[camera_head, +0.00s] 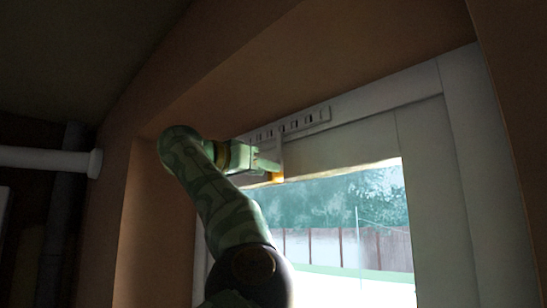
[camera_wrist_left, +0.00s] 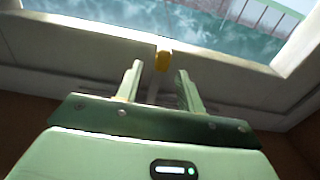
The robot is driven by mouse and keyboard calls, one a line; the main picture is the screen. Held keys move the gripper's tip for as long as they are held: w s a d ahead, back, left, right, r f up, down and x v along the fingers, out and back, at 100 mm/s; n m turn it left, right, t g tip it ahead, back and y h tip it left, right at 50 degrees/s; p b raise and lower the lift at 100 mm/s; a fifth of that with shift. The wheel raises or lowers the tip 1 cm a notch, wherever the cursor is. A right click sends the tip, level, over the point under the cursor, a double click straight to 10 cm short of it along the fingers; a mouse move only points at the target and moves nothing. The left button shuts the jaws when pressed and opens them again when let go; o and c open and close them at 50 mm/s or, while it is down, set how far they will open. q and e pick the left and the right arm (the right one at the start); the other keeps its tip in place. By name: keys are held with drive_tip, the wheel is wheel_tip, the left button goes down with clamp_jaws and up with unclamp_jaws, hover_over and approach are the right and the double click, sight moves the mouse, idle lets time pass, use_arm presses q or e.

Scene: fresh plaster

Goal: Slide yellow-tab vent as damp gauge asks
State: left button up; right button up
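The vent (camera_head: 300,124) is a pale slotted strip along the top of the window frame. Its yellow tab (camera_head: 278,178) hangs at the strip's lower edge, near the glass. The tab also shows in the left wrist view (camera_wrist_left: 163,60), just beyond and between the fingertips. My left gripper (camera_head: 264,163) is up at the vent beside the tab. In the left wrist view its two fingers (camera_wrist_left: 160,72) stand apart, with a gap on each side of the tab. I cannot make out a damp gauge in either view. My right gripper is not in view.
The white window frame (camera_head: 420,92) sits in a deep brown plaster recess (camera_head: 300,65). Bright glass (camera_head: 340,230) lies below the vent. A white pipe (camera_head: 50,158) sticks out at the left. The strip right of the tab is clear.

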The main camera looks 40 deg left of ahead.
use_arm(q)
drive_tip(key=w+p, duration=0.1)
drive_tip(key=w, duration=0.1)
drive_tip(key=shift+w+d+r, duration=0.1)
drive_tip(key=shift+w, duration=0.3)
drive_tip(key=shift+w+p, duration=0.3)
drive_tip(key=shift+w, duration=0.3)
